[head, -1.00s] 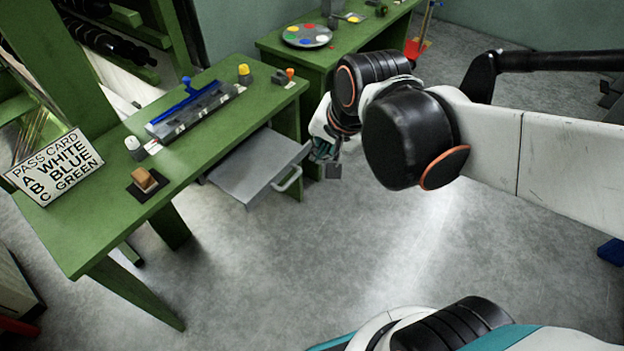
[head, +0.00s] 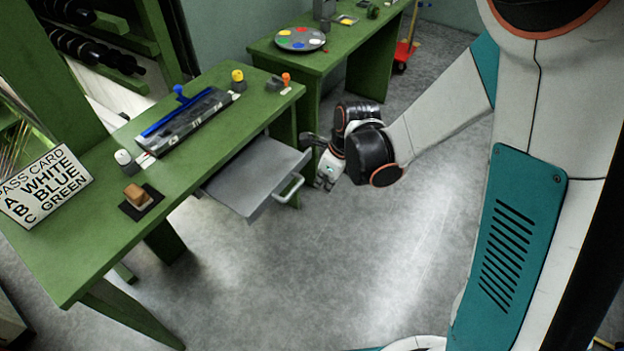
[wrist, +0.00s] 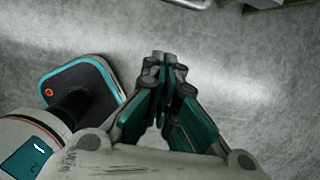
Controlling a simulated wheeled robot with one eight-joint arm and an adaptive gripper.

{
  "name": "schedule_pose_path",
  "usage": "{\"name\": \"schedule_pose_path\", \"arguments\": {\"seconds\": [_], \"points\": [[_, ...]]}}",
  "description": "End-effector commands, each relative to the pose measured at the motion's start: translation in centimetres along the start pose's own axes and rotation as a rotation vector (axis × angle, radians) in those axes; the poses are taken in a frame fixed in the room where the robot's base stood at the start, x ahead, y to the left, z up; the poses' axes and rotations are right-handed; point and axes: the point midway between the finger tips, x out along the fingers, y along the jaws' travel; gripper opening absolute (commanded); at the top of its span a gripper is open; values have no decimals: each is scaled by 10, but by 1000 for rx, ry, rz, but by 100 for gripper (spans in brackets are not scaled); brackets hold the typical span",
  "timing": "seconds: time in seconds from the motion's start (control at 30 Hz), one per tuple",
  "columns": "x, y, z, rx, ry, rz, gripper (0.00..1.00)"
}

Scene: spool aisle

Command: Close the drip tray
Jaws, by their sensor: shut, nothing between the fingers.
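The drip tray (head: 258,172) is a flat grey drawer with a pale bar handle (head: 289,187) on its front. It sticks out from under the top of the near green table. My gripper (head: 325,183) is to the right of the handle, apart from it, pointing down. In the wrist view my gripper (wrist: 160,60) has its fingertips together with nothing between them, over bare floor. A piece of the pale handle (wrist: 187,2) shows at the top edge of the wrist view; the rest of the tray is out of that view.
A second green table (head: 330,55) with a paint palette (head: 300,38) stands behind. The floor in front of the tray is clear.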

Motion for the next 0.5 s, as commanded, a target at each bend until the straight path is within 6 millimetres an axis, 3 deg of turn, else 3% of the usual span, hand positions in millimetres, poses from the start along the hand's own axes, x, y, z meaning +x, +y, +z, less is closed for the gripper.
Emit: {"name": "schedule_pose_path", "arguments": {"seconds": [0.27,0.5], "points": [[27,1,0,27,3,6,0],[75,1,0,25,2,5,0]]}}
